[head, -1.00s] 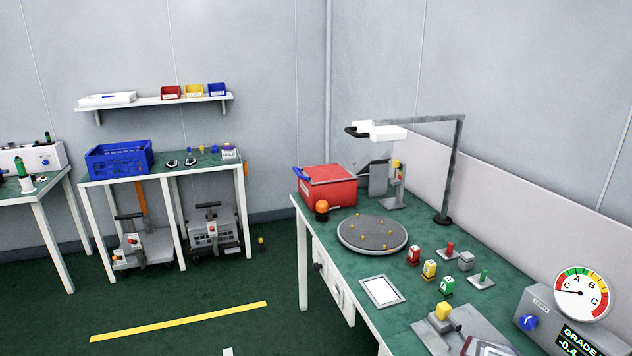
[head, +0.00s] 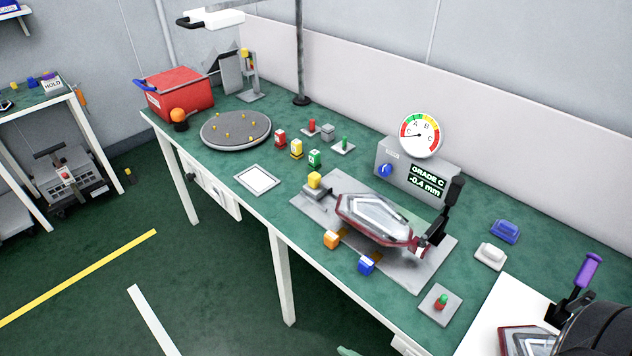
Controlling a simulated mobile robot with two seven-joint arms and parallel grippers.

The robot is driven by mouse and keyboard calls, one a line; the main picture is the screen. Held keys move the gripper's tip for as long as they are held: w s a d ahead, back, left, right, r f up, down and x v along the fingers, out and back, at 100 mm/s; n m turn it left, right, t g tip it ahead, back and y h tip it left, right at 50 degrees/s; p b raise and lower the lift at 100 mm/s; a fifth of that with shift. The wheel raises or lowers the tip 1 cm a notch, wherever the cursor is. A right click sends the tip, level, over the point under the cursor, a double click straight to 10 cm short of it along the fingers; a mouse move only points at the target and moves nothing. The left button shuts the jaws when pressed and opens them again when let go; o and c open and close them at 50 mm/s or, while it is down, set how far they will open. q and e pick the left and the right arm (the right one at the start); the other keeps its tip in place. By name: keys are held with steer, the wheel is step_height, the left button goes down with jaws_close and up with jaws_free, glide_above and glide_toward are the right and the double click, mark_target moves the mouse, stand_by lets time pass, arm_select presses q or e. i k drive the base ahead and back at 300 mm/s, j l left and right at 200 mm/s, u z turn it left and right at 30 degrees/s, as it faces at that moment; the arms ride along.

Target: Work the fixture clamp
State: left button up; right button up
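A fixture with a grey base plate (head: 432,277) lies on the green bench. A tail lamp with a clear lens and dark red rim (head: 375,217) sits on it. The clamp's black handle (head: 455,190) stands upright, slightly tilted, at the lamp's right end. I cannot tell whether the clamp presses on the lamp. A yellow block (head: 314,180) sits at the fixture's left end. Neither of my grippers shows.
A gauge box (head: 395,165) behind the fixture reads "GRADE C" and "-0.4 mm". A round grey turntable (head: 236,143) and red bin (head: 178,100) stand left. A red-and-green button plate (head: 440,304) lies in front right. A purple handle (head: 588,269) and dark rounded object are at far right.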

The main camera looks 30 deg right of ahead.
mark_target(452, 195)
steer(key=k+j+z, duration=0.1)
steer(key=j+z, duration=0.1)
steer(key=z, duration=0.35)
steer(key=j+z, duration=0.1)
steer(key=z, duration=0.8)
steer(key=k+j+z, duration=0.1)
steer(key=z, duration=0.3)
steer(key=j+z, duration=0.15)
steer(key=z, duration=0.3)
steer(key=j+z, duration=0.15)
steer(key=z, duration=0.35)
steer(key=k+j+z, duration=0.1)
steer(key=j+z, duration=0.15)
steer(key=j, duration=0.2)
steer(key=k+j+z, duration=0.1)
steer(key=j+z, duration=0.2)
steer(key=j, duration=0.1)
